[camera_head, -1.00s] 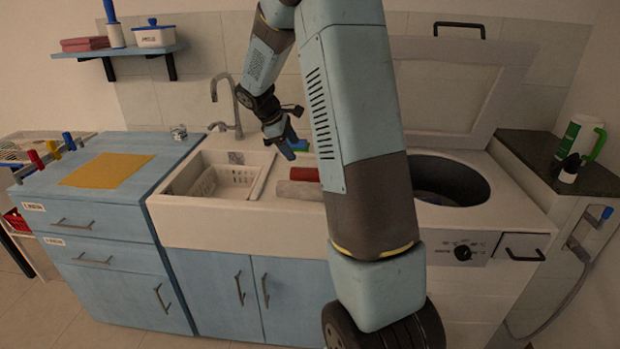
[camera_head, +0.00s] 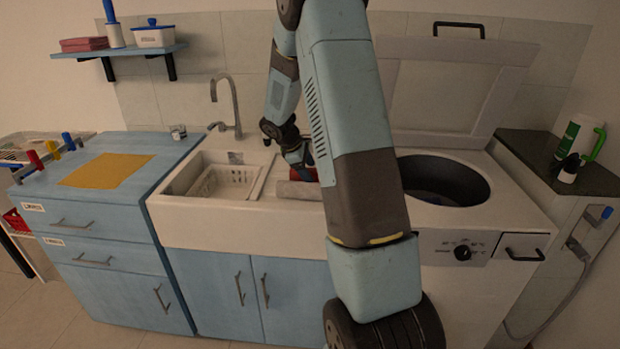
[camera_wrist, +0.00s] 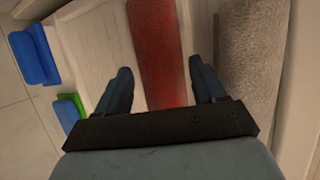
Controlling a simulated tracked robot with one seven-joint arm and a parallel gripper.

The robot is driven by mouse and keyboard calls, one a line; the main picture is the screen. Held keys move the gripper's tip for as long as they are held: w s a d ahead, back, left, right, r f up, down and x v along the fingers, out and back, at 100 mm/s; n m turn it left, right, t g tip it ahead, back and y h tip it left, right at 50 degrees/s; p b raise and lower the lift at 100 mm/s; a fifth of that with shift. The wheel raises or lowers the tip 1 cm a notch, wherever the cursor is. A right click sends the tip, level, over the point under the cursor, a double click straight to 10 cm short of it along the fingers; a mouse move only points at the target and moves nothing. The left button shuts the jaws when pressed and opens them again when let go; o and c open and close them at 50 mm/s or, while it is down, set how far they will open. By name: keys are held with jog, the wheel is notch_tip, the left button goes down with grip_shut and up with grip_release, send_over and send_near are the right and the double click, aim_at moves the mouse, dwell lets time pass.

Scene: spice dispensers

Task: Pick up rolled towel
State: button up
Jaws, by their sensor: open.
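Two rolled towels lie side by side on the sink's drainboard, a red one (camera_head: 312,174) at the back and a grey one (camera_head: 298,191) in front. My gripper (camera_head: 304,170) is low at the red towel, and my arm hides part of both rolls in the head view. In the wrist view my gripper (camera_wrist: 160,68) is open, with one finger on each side of the red towel (camera_wrist: 157,45). The grey towel (camera_wrist: 252,60) lies to the right, outside the fingers. I cannot tell whether the fingers touch the red towel.
A blue item (camera_wrist: 33,53) and a green and blue item (camera_wrist: 70,110) are left of the fingers in the wrist view. In the head view, the sink basin with a white basket (camera_head: 228,183) and the tap (camera_head: 228,105) are left of my gripper. The open round tub (camera_head: 445,180) is right.

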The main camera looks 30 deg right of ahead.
jog(key=shift+x, duration=1.05)
jog(key=shift+c, duration=0.2)
jog(key=c, duration=0.9)
jog(key=shift+r, duration=0.1)
jog(key=shift+c, duration=0.2)
